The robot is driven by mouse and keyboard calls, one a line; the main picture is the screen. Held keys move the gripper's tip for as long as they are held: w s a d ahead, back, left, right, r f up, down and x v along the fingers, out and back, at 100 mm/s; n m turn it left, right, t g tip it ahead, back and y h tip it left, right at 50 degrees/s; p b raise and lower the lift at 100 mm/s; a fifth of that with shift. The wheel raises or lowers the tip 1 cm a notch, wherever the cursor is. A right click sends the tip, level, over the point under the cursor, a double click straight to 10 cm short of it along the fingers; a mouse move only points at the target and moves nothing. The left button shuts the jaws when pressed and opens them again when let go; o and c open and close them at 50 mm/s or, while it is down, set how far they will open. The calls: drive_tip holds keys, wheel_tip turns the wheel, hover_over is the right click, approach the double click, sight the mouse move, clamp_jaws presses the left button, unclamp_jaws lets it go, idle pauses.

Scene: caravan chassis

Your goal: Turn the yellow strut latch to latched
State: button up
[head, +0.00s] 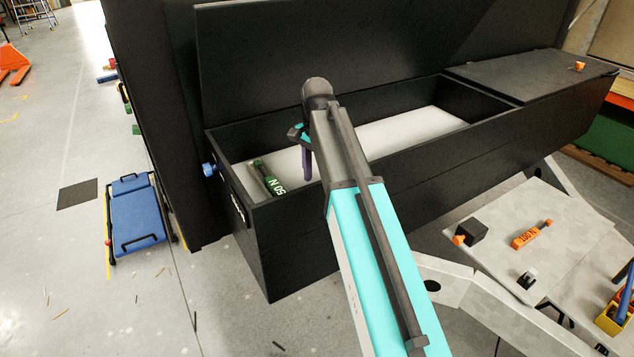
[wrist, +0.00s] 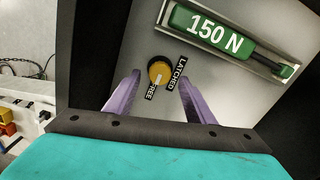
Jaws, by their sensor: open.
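The yellow latch knob (wrist: 160,72) sits on the light floor of the black box in the wrist view. A white mark on it appears to point down toward the FREE label (wrist: 150,89). The LATCHED label (wrist: 180,73) is to its right. My gripper (wrist: 159,80) is open, one purple finger on each side of the knob in the picture; I cannot tell if they touch it. In the head view my gripper (head: 306,165) reaches down into the box, and the knob is hidden there. A green strut marked 150 N (wrist: 222,34) lies beside the knob.
The black box's front wall (head: 330,205) and raised lid (head: 290,60) border the arm. A closed lid (head: 530,72) covers its right end. An orange strut (head: 531,235) lies on a grey plate at right. A blue creeper (head: 138,220) is on the floor at left.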

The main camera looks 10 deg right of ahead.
drive_tip(key=shift+f+p, duration=0.35)
drive_tip(key=shift+f, duration=1.05)
drive_tip(key=shift+c, duration=0.4)
